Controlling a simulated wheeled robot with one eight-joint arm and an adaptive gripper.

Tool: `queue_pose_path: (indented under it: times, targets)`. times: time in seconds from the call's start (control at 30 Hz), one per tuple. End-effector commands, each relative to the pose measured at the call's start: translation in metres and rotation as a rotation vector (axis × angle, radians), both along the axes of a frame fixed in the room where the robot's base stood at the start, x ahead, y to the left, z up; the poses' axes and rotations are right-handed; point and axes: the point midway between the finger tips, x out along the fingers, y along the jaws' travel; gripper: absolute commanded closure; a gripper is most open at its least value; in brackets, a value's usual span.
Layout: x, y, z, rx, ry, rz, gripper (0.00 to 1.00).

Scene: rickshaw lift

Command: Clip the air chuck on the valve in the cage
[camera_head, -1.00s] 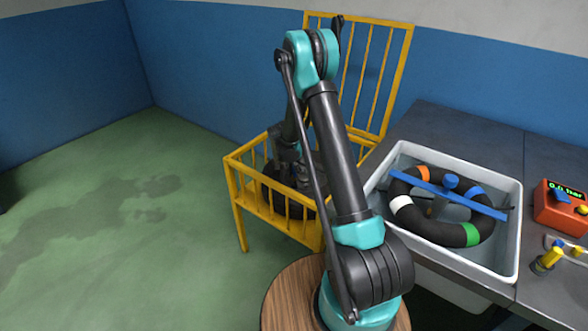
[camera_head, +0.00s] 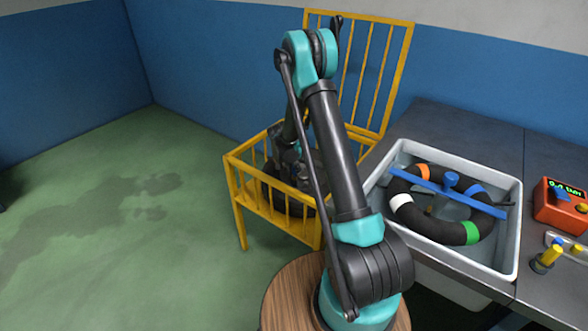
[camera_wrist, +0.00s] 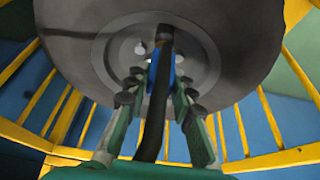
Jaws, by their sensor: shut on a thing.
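The yellow cage (camera_head: 236,196) stands on the floor left of the bench, with its barred lid raised. A dark wheel (camera_head: 272,190) lies inside it, partly hidden by my arm. In the wrist view the wheel's grey disc (camera_wrist: 75,50) fills the top. My gripper (camera_wrist: 158,84) is shut on the blue air chuck (camera_wrist: 153,72), close against the wheel's hub. A black hose (camera_wrist: 153,125) runs from the chuck down between the fingers. A small pale spot beside the chuck may be the valve; the contact itself is hidden.
A white tub (camera_head: 394,155) on the grey bench holds a black ring (camera_head: 425,228) with coloured bands under a blue bar. An orange gauge box (camera_head: 553,211) and yellow-topped fittings (camera_head: 547,258) lie to its right. Cage bars surround my gripper.

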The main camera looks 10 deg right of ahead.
Motion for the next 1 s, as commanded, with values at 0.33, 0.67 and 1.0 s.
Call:
queue_pose_path:
  times: [0.33, 0.67, 1.0]
  targets:
    - [0.000, 0.000, 0.005, 0.000, 0.000, 0.000, 1.00]
    - [0.000, 0.000, 0.014, 0.000, 0.000, 0.000, 1.00]
    - [0.000, 0.000, 0.023, 0.000, 0.000, 0.000, 1.00]
